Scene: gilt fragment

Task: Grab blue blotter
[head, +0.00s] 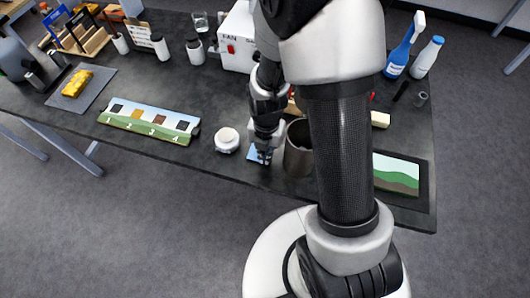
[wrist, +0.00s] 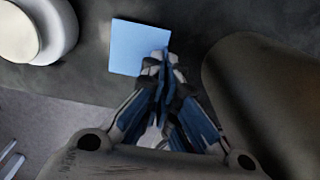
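The blue blotter (wrist: 134,46) is a flat, light blue square in the wrist view, over the dark table top. In the head view the blotter (head: 253,153) shows partly behind my gripper (head: 264,156), near the table's front edge. In the wrist view my gripper (wrist: 162,58) has its fingertips together at the blotter's lower right corner and covers that corner. It looks shut on the corner. I cannot tell whether the blotter is raised off the table.
A round white jar (head: 227,140) stands left of the blotter and a metal beaker (head: 299,160) close on its right. A landscape picture strip (head: 150,121) lies further left, and a framed picture (head: 396,174) at right. The table's front edge is near.

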